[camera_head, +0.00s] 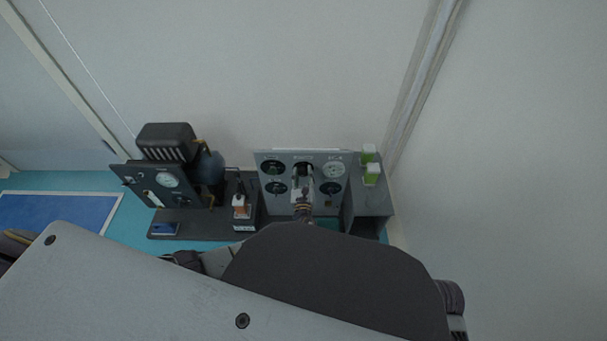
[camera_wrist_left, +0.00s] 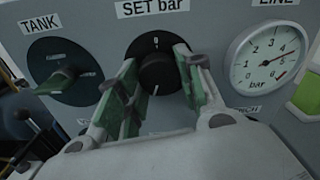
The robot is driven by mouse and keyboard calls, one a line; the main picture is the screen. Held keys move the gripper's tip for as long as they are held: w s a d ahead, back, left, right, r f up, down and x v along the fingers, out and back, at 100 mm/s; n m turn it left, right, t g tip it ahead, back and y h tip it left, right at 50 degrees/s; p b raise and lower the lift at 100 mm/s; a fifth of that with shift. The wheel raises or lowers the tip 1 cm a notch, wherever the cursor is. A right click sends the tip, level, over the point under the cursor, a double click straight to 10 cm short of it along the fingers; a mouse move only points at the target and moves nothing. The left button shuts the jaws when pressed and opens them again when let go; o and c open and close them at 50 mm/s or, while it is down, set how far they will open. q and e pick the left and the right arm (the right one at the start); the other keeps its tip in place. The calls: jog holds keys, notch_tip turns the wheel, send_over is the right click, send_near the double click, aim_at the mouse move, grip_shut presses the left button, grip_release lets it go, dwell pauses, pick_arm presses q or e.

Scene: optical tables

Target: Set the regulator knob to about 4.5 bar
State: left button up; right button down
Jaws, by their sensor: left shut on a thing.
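The regulator knob (camera_wrist_left: 157,72) is a round black dial under the "SET bar" label on a grey panel. A white mark on it points down, toward the bottom of the dial. My left gripper (camera_wrist_left: 158,88) is shut on the knob, with a green-padded finger on each side. In the head view the left gripper (camera_head: 302,186) reaches the panel (camera_head: 318,203) from the front and partly covers the knob. The LINE gauge (camera_wrist_left: 268,57) is to the right; its needle points right and slightly up, roughly between 4 and 5. My right gripper is not in view.
The TANK valve (camera_wrist_left: 65,72) has a dark green handle and sits left of the knob. Lower dials flank my gripper. A dark compressor unit (camera_head: 165,143) stands left of the panel. Green-topped items (camera_head: 371,174) sit on a grey box at right, near the wall.

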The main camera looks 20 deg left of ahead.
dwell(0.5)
pick_arm(q)
jog(key=o, duration=1)
jog(key=shift+s, duration=0.1)
jog(key=v, duration=0.7)
jog(key=shift+s, duration=0.2)
jog(key=shift+d, duration=0.1)
dwell(0.3)
